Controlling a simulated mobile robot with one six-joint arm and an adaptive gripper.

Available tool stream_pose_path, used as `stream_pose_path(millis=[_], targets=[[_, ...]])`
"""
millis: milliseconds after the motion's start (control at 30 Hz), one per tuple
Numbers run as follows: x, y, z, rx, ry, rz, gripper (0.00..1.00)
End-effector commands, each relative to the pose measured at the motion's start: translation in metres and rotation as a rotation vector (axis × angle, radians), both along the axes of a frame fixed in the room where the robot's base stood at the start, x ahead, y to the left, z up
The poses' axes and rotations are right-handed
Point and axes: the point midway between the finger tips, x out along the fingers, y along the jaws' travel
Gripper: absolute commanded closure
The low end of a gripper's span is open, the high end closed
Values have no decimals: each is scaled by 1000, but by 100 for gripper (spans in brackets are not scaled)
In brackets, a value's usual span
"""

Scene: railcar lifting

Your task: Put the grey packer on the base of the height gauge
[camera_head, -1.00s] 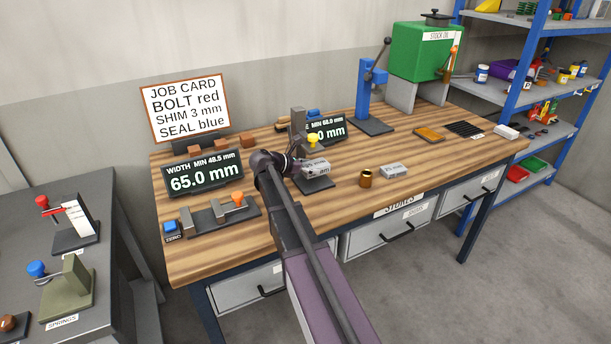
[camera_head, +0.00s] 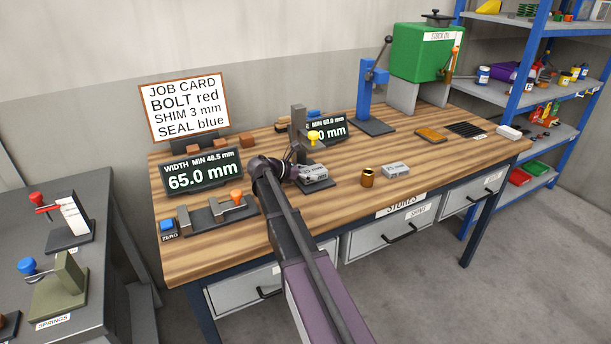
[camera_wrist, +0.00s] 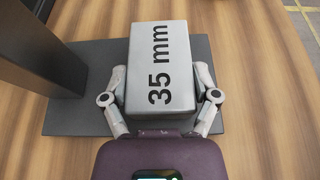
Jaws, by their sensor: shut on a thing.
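The grey packer (camera_wrist: 160,70), a block marked "35 mm", is between the two fingers of my gripper (camera_wrist: 160,98), which is shut on its sides. In the head view the packer (camera_head: 314,173) is partly hidden behind my gripper (camera_head: 290,171). The dark flat base (camera_wrist: 90,115) of the height gauge is directly under the packer; it also shows in the head view (camera_head: 322,186). The gauge's upright post (camera_wrist: 40,50) stands to the left in the wrist view. The packer is very low over the base; I cannot tell whether they touch.
A yellow knob (camera_head: 314,135) is on the gauge close above the packer. A second grey block (camera_head: 396,170) and a brass cylinder (camera_head: 368,177) stand to the right. The width gauge (camera_head: 217,213) and its display (camera_head: 203,171) are to the left.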

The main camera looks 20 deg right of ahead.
Motion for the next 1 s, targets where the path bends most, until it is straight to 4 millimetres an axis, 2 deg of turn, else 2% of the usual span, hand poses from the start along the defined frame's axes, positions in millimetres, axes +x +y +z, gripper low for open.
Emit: stream_pose_path(millis=[200, 233, 300, 933, 1000], targets=[[0, 0, -4, -1, 0, 0, 81], [0, 0, -4, 0, 0, 0, 19], [0, 0, -3, 0, 0, 0, 0], [0, -1, 2, 0, 0, -1, 0], [0, 5, 4, 0, 0, 1, 0]])
